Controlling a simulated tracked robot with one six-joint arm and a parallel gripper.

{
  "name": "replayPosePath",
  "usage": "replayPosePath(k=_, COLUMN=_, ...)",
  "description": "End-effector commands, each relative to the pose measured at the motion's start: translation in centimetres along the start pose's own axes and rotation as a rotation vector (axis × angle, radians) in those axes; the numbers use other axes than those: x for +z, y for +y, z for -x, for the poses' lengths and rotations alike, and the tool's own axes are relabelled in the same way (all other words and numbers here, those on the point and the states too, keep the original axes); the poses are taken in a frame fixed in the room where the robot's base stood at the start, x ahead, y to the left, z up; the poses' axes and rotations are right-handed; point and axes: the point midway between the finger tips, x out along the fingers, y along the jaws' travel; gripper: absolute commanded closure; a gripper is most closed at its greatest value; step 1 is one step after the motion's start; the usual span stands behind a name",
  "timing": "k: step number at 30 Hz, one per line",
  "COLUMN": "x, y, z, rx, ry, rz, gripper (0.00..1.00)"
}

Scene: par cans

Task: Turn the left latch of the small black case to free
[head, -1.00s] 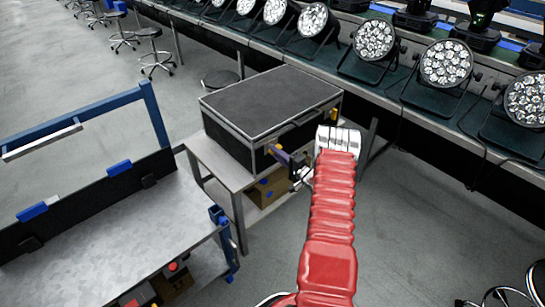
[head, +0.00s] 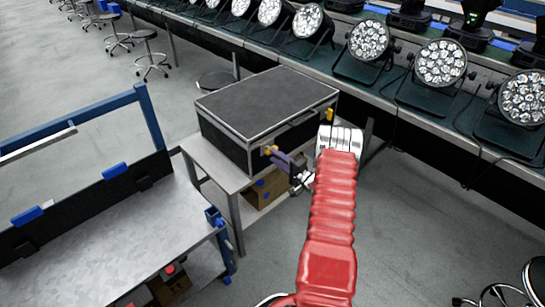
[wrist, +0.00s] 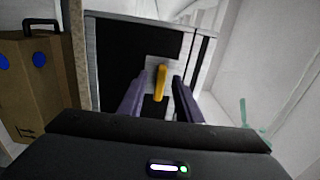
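The small black case (head: 225,140) has grey metal edges and stands closed on a small grey table. Its left latch (head: 272,150) is a yellow handle on the front face. In the wrist view the latch (wrist: 160,82) is on a light plate, its long side running nearly up and down the picture, slightly tilted. My gripper (head: 279,157) is at the front of the case by this latch. In the wrist view the purple fingers of my gripper (wrist: 158,99) are apart, with the latch showing between their tips. I cannot tell whether either finger touches it. The right latch (head: 329,115) is partly hidden.
The table (head: 230,178) has a lower shelf with a cardboard box (wrist: 35,85) beneath the case. A grey workbench (head: 110,240) with a blue frame stands at left. A long bench with several par cans (head: 440,62) runs behind.

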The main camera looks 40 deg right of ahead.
Motion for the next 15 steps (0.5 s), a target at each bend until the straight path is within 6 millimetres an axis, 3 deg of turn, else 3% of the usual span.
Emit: replayPosePath(k=15, x=-0.1, y=0.1, z=9.0, rx=0.001, ry=0.004, rz=0.000, gripper=0.69)
